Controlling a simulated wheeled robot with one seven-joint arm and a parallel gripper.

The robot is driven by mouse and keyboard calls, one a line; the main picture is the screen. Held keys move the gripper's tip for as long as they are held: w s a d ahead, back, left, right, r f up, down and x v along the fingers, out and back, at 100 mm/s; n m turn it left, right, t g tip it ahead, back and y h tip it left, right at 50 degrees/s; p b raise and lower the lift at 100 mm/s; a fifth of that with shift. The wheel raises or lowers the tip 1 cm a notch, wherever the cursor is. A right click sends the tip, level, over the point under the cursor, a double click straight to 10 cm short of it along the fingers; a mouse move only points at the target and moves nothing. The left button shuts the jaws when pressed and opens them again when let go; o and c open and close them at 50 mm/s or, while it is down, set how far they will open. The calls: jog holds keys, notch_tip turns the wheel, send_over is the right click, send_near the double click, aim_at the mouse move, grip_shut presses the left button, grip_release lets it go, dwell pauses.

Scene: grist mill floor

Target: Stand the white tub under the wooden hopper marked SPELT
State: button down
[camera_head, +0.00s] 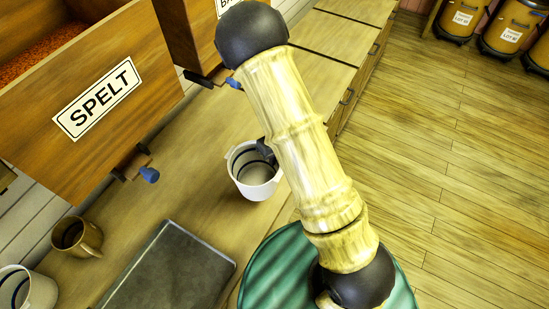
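A white tub (255,188) with dark lines inside is in the middle of the view, right of the SPELT hopper's spout and over the bench's front part. I cannot tell whether it rests on the bench or is held just above it. A dark piece of my gripper (267,149) shows at the tub's far right rim; my pale arm hides the rest, so its grip is unclear. The wooden hopper marked SPELT (145,55) is at upper left, filled with reddish grain, with a blue-tipped spout (148,174) below. The bench under that spout looks bare.
A second white tub (42,291) is cut off at lower left, near a brown mug (88,237). A dark flat slab (175,272) lies on the bench (195,205) in front of the SPELT spout. Another hopper (188,32) stands behind. Wooden floor at right is open; barrels (510,28) stand far off.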

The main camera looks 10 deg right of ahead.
jog(key=shift+a, duration=0.15)
jog(key=shift+s+a, duration=0.1)
jog(key=shift+s, duration=0.05)
jog(key=shift+d, duration=0.3)
jog(key=shift+n, duration=0.3)
jog(key=w+d+f+n+h, duration=0.1)
jog(key=w+d+f+n, duration=0.1)
jog(key=n, duration=1.3)
jog(key=w+d+f+n, duration=0.2)
jog(key=d+f+n, duration=0.2)
jog(key=n, duration=1)
jog(key=shift+d+n+h, duration=0.4)
jog(key=shift+d, duration=0.45)
